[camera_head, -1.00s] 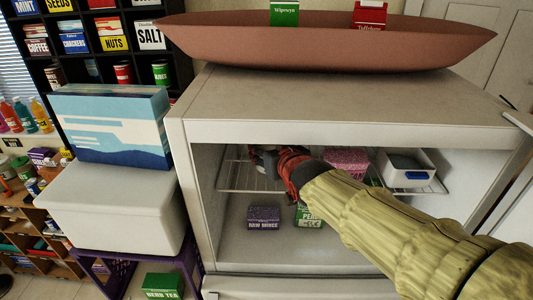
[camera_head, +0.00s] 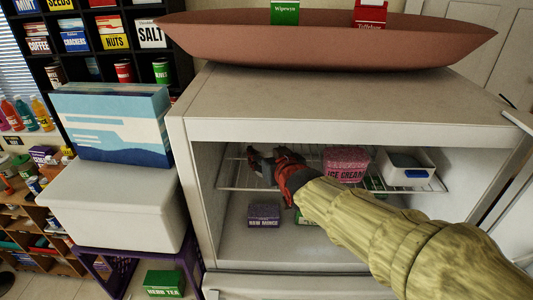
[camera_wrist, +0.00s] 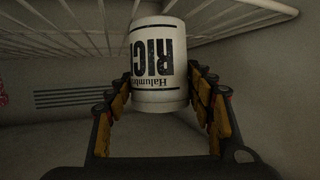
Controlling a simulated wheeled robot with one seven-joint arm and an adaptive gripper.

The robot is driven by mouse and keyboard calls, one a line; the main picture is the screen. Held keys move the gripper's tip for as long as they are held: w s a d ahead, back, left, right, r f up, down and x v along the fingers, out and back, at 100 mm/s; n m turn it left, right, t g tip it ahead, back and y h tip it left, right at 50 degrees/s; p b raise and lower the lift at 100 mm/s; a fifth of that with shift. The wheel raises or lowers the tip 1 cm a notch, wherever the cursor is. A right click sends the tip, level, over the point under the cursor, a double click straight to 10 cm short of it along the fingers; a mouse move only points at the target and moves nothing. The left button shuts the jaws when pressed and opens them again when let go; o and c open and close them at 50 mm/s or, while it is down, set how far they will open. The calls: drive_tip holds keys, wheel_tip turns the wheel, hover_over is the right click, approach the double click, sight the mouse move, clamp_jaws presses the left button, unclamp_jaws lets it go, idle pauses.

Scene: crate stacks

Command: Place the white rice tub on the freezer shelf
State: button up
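The white rice tub (camera_wrist: 158,60), with black lettering upside down in the picture, shows in the wrist view between and ahead of the fingers of my gripper (camera_wrist: 160,76). The fingers are spread, with narrow gaps at the tub's sides; contact at the tips is unclear. The tub's far end is by the wire freezer shelf (camera_wrist: 80,20), which fills the top of that view. In the head view my gripper (camera_head: 257,163) is inside the freezer, over the left part of the wire shelf (camera_head: 233,183). I cannot make out the tub there.
A pink ice cream box (camera_head: 346,165) and a white bin (camera_head: 408,176) are on the shelf to the right. A raw mince box (camera_head: 264,215) lies below. The freezer's top front edge (camera_head: 350,141) and left wall (camera_head: 206,195) bound the opening. A brown bowl (camera_head: 330,45) stands on top.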

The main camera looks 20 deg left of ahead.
drive_tip(key=o, duration=0.4)
drive_tip(key=shift+c, duration=0.2)
drive_tip(key=shift+r, duration=0.1)
drive_tip(key=shift+r, duration=0.15)
drive_tip(key=v, duration=1.2)
